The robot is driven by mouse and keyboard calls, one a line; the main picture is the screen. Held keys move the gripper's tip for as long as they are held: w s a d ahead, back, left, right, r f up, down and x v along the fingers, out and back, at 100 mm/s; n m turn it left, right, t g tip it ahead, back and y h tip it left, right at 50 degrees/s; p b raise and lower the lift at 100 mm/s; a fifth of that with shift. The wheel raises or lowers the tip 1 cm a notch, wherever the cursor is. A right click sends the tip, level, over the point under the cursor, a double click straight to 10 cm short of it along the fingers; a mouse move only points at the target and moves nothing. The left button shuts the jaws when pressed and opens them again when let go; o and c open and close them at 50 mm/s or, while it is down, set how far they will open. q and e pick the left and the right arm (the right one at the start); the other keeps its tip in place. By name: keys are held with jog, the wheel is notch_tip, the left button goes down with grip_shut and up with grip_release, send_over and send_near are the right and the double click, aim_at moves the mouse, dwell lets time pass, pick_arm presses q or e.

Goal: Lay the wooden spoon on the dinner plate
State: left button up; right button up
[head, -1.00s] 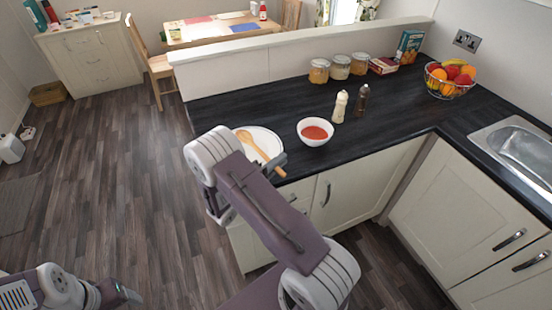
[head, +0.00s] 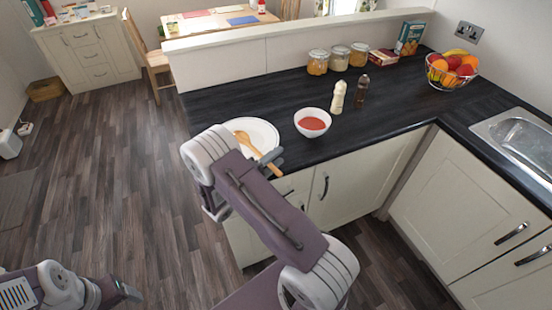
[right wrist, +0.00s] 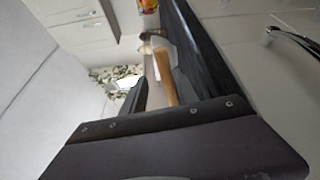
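The white dinner plate (head: 268,133) lies on the dark worktop near its left end. The wooden spoon (head: 244,137) has its bowl over the plate, and its handle runs to the lower right past the near rim. I cannot tell whether it touches the plate. My right gripper (head: 270,160) is at the handle, shut on it; in the right wrist view the handle (right wrist: 165,76) runs between the fingers. My arm hides part of the near worktop edge. My left gripper (head: 128,293) is low at the left, away from the worktop; its fingers are unclear.
A white bowl of red food (head: 312,122) stands just right of the plate. A pale mill (head: 337,97), a dark mill (head: 361,91), jars (head: 339,58) and a fruit basket (head: 452,70) stand further off. The sink (head: 517,137) is at the right. A low ledge backs the worktop.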

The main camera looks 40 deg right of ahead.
jog(key=b+v, duration=0.1)
jog(key=v, duration=0.8)
dwell(0.6)
